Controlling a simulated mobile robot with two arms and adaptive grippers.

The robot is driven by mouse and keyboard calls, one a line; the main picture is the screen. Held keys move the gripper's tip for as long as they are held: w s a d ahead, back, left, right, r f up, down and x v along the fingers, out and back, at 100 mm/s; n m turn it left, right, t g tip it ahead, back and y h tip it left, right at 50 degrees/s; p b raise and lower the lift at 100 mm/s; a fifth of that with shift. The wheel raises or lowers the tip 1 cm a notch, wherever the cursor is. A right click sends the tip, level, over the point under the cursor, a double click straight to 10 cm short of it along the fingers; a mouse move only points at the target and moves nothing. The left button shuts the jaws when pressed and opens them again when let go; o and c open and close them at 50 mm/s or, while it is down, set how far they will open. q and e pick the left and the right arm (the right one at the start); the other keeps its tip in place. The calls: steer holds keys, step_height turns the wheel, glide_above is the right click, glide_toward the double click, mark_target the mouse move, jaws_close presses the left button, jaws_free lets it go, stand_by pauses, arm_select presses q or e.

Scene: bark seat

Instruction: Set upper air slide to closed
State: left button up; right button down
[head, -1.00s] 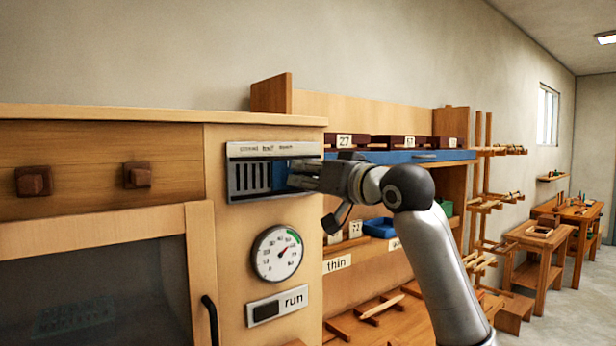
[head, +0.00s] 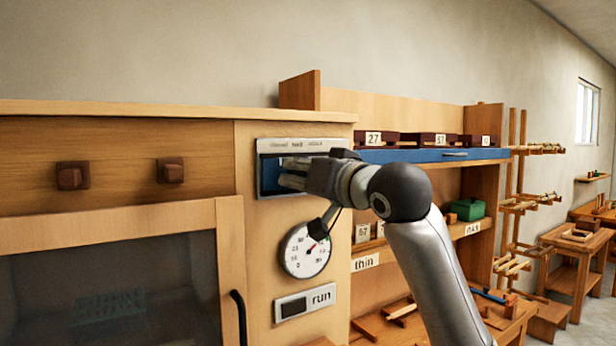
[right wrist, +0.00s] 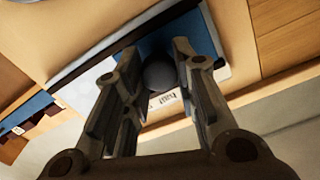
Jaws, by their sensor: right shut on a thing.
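The upper air slide's pale metal plate (head: 305,146) is on the wooden cabinet front, above the round gauge. Small words run along its top; the left one appears to read closed and the middle one half. A blue slide panel (head: 270,177) shows at the left end of the slot. My right gripper (head: 289,174) is at the slot's left part, covering its middle and right. In the right wrist view its fingers are shut around a dark round knob (right wrist: 161,76), with blue panel (right wrist: 153,47) behind it. My left gripper is not in view.
A glass-fronted door with a dark handle (head: 238,318) is at lower left.

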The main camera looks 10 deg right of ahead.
steer(key=c, duration=1.5)
jaws_free()
steer(key=shift+a, duration=0.15)
steer(key=o, duration=0.4)
steer(key=shift+s+a, duration=0.15)
steer(key=shift+c, duration=0.2)
steer(key=shift+d, duration=0.2)
steer(key=v, duration=1.2)
steer(key=shift+a, duration=0.15)
